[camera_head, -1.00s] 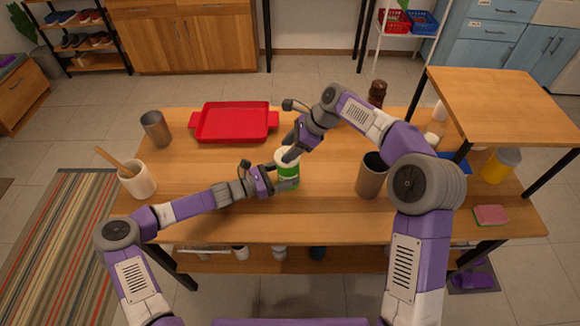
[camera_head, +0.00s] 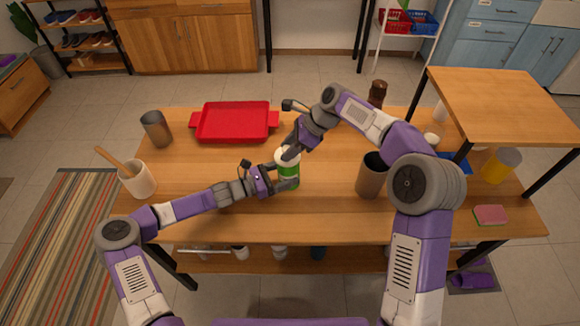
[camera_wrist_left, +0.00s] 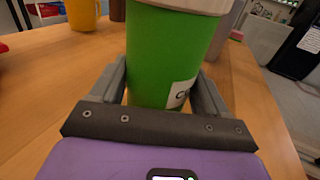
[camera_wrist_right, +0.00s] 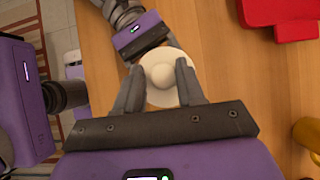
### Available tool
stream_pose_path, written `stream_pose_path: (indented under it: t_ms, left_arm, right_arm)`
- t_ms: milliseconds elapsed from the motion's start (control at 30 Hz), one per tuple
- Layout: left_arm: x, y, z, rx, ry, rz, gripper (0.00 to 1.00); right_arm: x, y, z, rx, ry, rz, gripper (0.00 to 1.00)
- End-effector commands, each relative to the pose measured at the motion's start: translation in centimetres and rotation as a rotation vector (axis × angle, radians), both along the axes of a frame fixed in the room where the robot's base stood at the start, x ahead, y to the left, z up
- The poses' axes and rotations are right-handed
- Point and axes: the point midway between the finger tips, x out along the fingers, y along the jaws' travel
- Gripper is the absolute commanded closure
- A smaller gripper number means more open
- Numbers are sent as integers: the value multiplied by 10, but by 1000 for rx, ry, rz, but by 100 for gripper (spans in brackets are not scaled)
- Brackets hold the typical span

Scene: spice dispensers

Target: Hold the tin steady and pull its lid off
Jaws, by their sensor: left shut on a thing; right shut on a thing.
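The green tin (camera_head: 289,176) stands upright near the middle of the wooden table, and its green side with a white label fills the left wrist view (camera_wrist_left: 172,58). My left gripper (camera_head: 284,182) is shut on the tin's body from the left, one finger on each side. The white lid (camera_head: 282,154) sits on top of the tin. In the right wrist view the lid (camera_wrist_right: 156,92) is a pale disc with a round knob. My right gripper (camera_head: 290,152) comes from above and is shut on the lid's knob. The fingers partly hide the lid in the head view.
A red tray (camera_head: 236,124) lies behind the tin. A brown-grey cup (camera_head: 371,178) stands to the right. A metal cup (camera_head: 156,128) and a white crock (camera_head: 138,181) with a wooden tool stand at the left. A raised wooden shelf (camera_head: 505,100) is at the right. The front table middle is clear.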

Motion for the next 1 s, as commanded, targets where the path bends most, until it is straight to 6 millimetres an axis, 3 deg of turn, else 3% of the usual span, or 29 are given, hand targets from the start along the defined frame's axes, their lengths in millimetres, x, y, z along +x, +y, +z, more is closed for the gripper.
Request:
stream_pose_path:
  t_ms: [33, 167, 300, 633, 1000]
  left_arm:
    - [-6, -9, 4, -13, -11, -26, 49]
    - [-6, -9, 4, -13, -11, -26, 49]
    - [-6, -9, 4, -13, -10, -26, 49]
    - [-6, -7, 3, -10, -6, -23, 49]
    - [-3, -4, 2, -6, -1, -12, 50]
  right_arm:
    - [1, -4, -15, -19, 10, -2, 88]
    - [1, -4, -11, -19, 10, -2, 90]
    - [1, -3, -6, -19, 9, -1, 97]
    - [0, -1, 6, -13, 8, 2, 97]
    - [0, 0, 36, -9, 4, 1, 97]
